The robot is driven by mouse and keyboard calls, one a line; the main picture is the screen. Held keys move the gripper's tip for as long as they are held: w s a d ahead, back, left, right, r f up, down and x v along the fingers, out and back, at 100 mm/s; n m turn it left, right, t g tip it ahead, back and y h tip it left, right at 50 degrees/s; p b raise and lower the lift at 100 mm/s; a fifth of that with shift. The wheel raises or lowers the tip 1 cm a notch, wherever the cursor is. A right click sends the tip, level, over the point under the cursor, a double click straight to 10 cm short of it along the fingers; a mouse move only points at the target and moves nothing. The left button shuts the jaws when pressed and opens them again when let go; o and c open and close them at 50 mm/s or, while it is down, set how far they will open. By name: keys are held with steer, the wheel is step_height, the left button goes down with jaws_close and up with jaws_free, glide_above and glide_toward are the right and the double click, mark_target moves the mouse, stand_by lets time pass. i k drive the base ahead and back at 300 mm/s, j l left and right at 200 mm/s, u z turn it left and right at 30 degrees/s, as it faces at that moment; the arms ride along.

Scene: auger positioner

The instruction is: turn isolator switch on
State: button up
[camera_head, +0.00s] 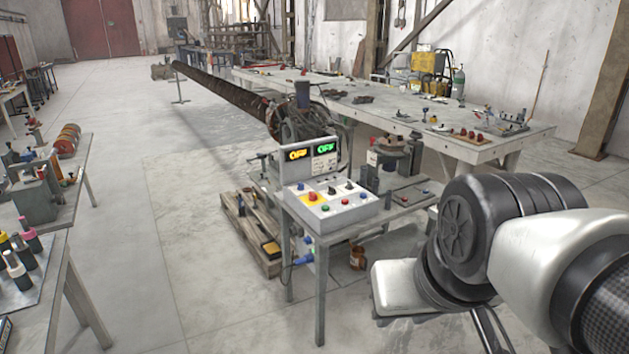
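A control box (333,207) with a sloped white panel stands on a small metal table in the middle of the head view. Its panel carries several coloured buttons and small dark knobs, including a red button (312,196) on a yellow patch. Two displays above it glow, one orange (298,154) and one green (325,149); both appear to read OFF. I cannot tell which control is the isolator switch; small red and blue fittings (307,248) also show below the tabletop. My arm fills the lower right, apart from the box.
A pallet (247,232) lies left of the small table, and a brown jar (357,258) stands beneath it. A long auger (222,91) and a large workbench (400,117) stand behind. Benches with tools line the left. The floor between is clear.

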mark_target(313, 197)
steer(key=i+u, duration=0.1)
steer(key=i, duration=0.5)
steer(key=i+l, duration=0.15)
steer(key=i, duration=0.45)
steer(key=i+l+u, duration=0.15)
steer(key=i, duration=0.45)
steer(key=i+l, duration=0.15)
steer(key=i, duration=0.45)
steer(key=j+u, duration=0.05)
